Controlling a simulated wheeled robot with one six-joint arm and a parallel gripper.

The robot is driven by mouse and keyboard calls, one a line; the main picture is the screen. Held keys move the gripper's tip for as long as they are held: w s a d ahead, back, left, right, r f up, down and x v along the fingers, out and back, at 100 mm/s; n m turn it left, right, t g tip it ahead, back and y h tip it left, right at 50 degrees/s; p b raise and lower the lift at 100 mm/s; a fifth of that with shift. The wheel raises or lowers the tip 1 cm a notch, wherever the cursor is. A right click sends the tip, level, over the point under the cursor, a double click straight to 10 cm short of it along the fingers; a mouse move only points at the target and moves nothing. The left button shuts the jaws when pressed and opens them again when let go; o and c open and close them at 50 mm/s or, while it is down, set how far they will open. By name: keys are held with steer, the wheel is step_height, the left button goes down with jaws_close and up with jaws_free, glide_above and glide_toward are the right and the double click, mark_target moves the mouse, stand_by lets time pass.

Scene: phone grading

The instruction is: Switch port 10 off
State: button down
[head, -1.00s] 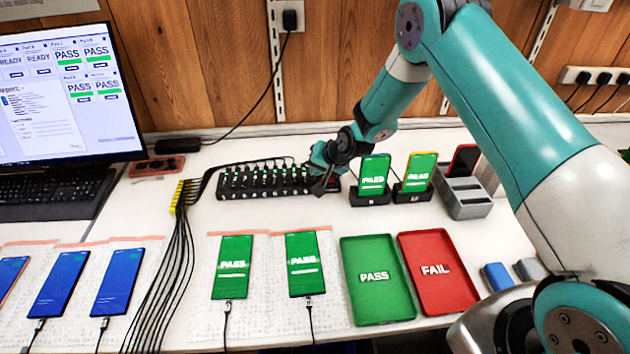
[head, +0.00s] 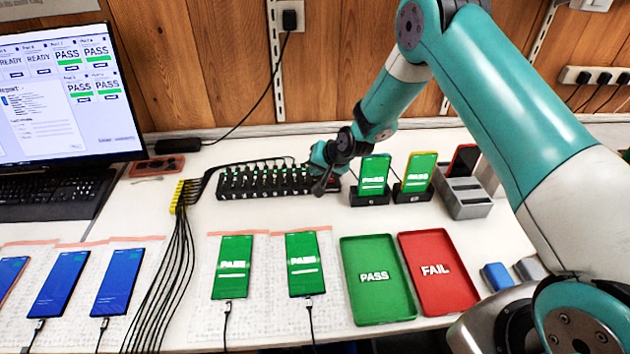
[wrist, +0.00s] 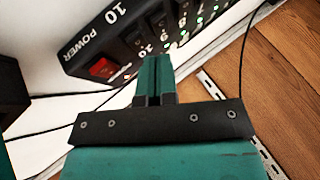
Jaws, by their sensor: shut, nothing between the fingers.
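The black powered hub (head: 262,191) lies on the table below the wall, with a row of ports and plugged cables along it. In the wrist view its near end (wrist: 80,52) carries the labels "10" and "POWER" and a red power switch (wrist: 102,67). Numbered buttons and small lit lamps run along its face. My gripper (head: 319,190) is at the hub's right end. In the wrist view its shut, empty fingers (wrist: 155,60) point at the row near the number 10 and hide part of it. I cannot tell whether the fingertips touch a button.
Two phone stands (head: 369,198) with green PASS phones are right of my gripper, beside a grey holder (head: 463,205). A green PASS tray (head: 376,300) and a red FAIL tray (head: 440,290) lie in front. Black cables run behind and left of the hub.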

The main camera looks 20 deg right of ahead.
mark_target(317, 178)
steer(key=shift+f, duration=0.1)
steer(key=shift+f+b, duration=0.3)
steer(key=shift+b, duration=0.1)
steer(key=shift+s+f, duration=0.1)
steer(key=shift+f, duration=0.2)
stand_by(0.4)
steer(key=shift+r, duration=0.1)
steer(key=shift+r, duration=0.6)
steer(key=shift+w+d+r+p, duration=0.1)
steer(key=shift+w+r+p, duration=0.15)
steer(key=shift+r+p, duration=0.8)
steer(key=shift+w+r+p, duration=0.2)
steer(key=shift+r+p, duration=0.35)
steer(key=shift+r, duration=0.9)
